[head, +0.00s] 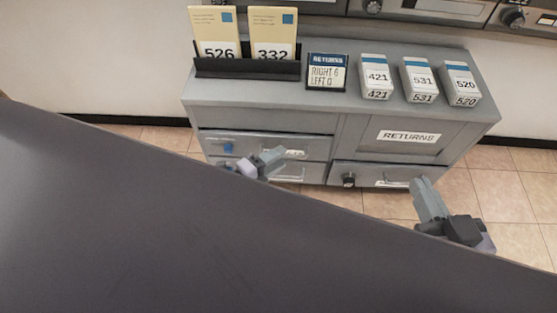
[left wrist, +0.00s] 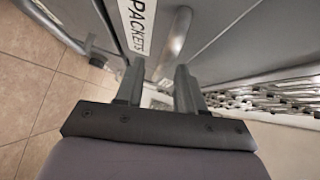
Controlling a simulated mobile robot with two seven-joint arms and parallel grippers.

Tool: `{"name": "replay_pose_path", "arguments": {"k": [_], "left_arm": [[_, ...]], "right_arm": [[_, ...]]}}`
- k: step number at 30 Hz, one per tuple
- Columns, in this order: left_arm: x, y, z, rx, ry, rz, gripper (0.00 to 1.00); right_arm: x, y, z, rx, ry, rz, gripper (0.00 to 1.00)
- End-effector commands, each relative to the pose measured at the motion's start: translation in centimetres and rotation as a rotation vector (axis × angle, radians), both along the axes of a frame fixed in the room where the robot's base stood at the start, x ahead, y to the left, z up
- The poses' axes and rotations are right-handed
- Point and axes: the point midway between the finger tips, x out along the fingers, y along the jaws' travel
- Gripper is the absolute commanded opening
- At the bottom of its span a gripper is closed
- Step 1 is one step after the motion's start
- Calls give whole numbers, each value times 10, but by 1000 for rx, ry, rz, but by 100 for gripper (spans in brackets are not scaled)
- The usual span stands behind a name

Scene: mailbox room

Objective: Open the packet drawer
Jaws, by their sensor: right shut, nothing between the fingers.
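The packet drawer (head: 270,142) is the upper left drawer of the grey cabinet and looks closed in the head view. Its white label, reading PACKETS (left wrist: 138,25), shows in the left wrist view beside a silver bar handle (left wrist: 174,42). My left gripper (head: 278,154) is in front of this drawer and covers part of its front. In the left wrist view its two fingers (left wrist: 160,82) are apart, with the handle showing between their tips; contact cannot be told. My right gripper (head: 418,184) is shut and empty in front of the lower right drawer.
On the cabinet top (head: 320,110) stand a black card rack (head: 247,68), a RETURNS sign (head: 326,72) and several numbered boxes. A RETURNS door (head: 390,148) is above the lower right drawer, which has a black knob (head: 348,180). A dark surface fills the head view's foreground.

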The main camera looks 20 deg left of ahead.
Motion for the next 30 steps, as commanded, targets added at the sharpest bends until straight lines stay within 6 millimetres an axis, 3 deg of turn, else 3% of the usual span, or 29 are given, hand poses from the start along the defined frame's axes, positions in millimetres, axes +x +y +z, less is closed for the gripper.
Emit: {"name": "replay_pose_path", "arguments": {"k": [11,15,30], "left_arm": [[8,-4,-1,-1,1,1,38],[8,-4,-1,-1,0,0,0],[1,-4,-1,-1,4,0,0]], "right_arm": [[-1,-2,2,-15,-24,-5,0],[-1,-2,2,-15,-24,-5,0],[-1,0,5,0,-6,2,0]]}}
